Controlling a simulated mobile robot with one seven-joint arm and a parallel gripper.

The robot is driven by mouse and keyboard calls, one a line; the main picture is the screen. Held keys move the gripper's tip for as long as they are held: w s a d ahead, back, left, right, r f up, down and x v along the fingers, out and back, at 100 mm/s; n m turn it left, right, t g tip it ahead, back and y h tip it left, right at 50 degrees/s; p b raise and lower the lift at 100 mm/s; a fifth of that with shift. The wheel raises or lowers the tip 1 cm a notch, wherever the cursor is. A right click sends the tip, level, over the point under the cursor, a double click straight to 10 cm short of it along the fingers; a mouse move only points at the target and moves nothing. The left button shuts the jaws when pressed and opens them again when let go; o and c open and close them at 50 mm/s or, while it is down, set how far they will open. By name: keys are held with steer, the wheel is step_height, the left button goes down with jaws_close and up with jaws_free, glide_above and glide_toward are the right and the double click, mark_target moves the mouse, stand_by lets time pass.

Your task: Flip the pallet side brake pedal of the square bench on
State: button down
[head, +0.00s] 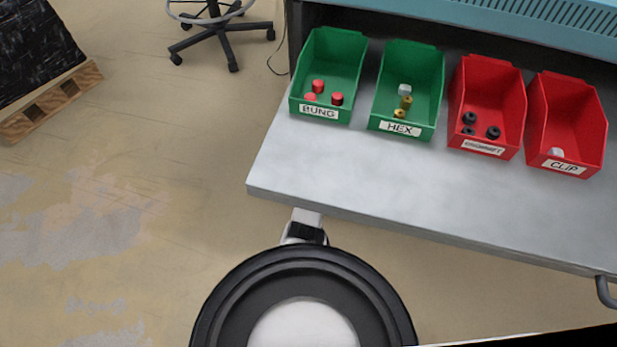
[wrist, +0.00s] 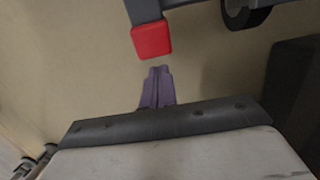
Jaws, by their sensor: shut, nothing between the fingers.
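The square bench (head: 350,185) has a grey top and fills the right of the head view. In the wrist view a red brake pedal (wrist: 152,40) sits at the end of a grey bar at the top, beside a caster wheel (wrist: 246,14). I cannot tell whether the pedal is flipped on or off. My gripper (wrist: 158,70) is shut and empty, its purple fingers just below the red pedal in the picture, with a small gap showing between them. The pedal is hidden in the head view.
A wooden pallet (head: 50,102) with a black-wrapped load (head: 35,50) stands at the far left. A chair (head: 220,25) stands behind. Two green bins (head: 330,60) and two red bins (head: 568,110) with small parts stand on the bench. The floor (head: 150,170) between pallet and bench is clear.

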step_height(320, 180, up, 11)
steer(key=d+p, duration=0.2)
steer(key=p, duration=0.1)
steer(key=shift+s+d, duration=0.15)
steer(key=shift+s, duration=0.2)
steer(key=shift+f, duration=0.15)
